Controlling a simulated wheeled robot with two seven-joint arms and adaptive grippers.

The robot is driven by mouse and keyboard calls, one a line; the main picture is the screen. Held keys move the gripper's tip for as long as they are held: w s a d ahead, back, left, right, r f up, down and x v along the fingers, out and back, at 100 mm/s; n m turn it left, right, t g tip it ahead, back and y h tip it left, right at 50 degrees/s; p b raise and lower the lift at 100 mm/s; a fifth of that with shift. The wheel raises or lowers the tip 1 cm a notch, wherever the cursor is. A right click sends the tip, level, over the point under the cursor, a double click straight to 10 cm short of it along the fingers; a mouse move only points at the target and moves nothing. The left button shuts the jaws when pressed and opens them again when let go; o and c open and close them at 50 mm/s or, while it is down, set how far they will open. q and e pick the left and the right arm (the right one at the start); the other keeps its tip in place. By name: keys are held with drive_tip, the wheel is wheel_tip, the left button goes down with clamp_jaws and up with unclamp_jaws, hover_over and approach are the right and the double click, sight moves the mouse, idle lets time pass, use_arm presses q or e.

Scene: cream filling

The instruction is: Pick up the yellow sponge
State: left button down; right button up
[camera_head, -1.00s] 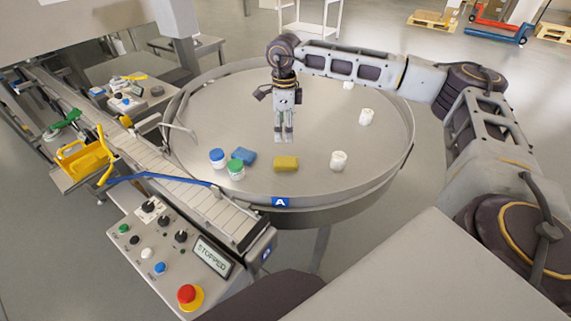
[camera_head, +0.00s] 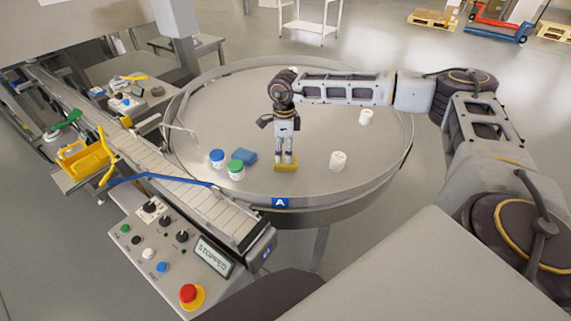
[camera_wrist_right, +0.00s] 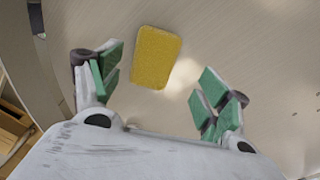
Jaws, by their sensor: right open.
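The yellow sponge (camera_head: 287,168) lies flat on the round steel table near its front edge, above the blue "A" label. My right gripper (camera_head: 284,162) is over it in the head view, and the fingers hide part of the sponge. In the right wrist view the whole sponge (camera_wrist_right: 156,57) shows between and ahead of the open green-padded fingers (camera_wrist_right: 158,88), nearer the left finger. The fingers are apart and hold nothing; I see no finger closed on the sponge. My left gripper is not in view.
A blue sponge (camera_head: 250,157), a green-lidded jar (camera_head: 236,169) and a blue-lidded jar (camera_head: 217,158) stand left of the gripper. A white jar (camera_head: 338,161) stands to its right, another (camera_head: 366,117) further back. The conveyor (camera_head: 185,186) borders the table (camera_head: 330,189) at left.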

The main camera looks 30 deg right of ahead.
sight(285, 164)
idle(0.3)
drive_tip(key=shift+s+f+p, duration=0.2)
drive_tip(key=shift+f, duration=0.4)
drive_tip(key=shift+s+f+p, duration=0.15)
drive_tip(key=shift+f+p, duration=0.05)
drive_tip(key=shift+f, duration=0.35)
drive_tip(key=shift+s+f, duration=0.1)
drive_tip(key=shift+f, duration=1.35)
drive_tip(key=shift+c, duration=0.3)
drive_tip(key=c, duration=0.9)
